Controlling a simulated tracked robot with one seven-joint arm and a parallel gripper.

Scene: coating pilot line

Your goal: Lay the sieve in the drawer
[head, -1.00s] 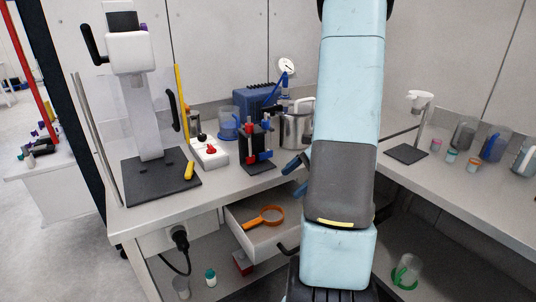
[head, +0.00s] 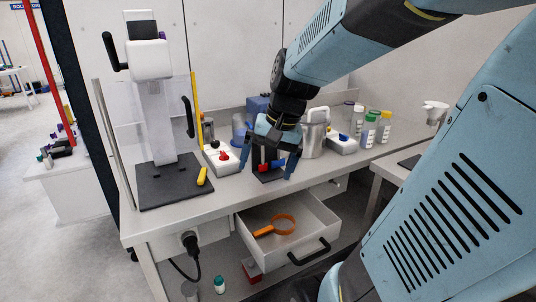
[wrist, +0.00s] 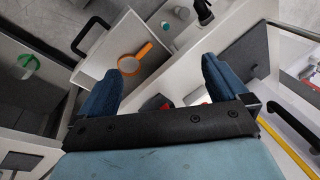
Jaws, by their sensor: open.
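The orange sieve (head: 284,224), a ring with a short handle, lies flat on the floor of the open white drawer (head: 318,224). In the wrist view the sieve (wrist: 129,64) lies in the drawer (wrist: 104,59), left of the middle between my fingers. My gripper (head: 268,170) is open, its blue fingers spread apart and pointing down, above the bench edge behind the drawer. It also shows in the wrist view (wrist: 160,72), with nothing between the fingers and apart from the sieve.
A dark stand with red and blue parts (head: 266,163) is partly hidden behind my gripper. A white switch box (head: 220,158) and a press on a black base (head: 176,185) stand to the left. A steel jug (head: 314,135) and capped bottles (head: 369,130) stand to the right.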

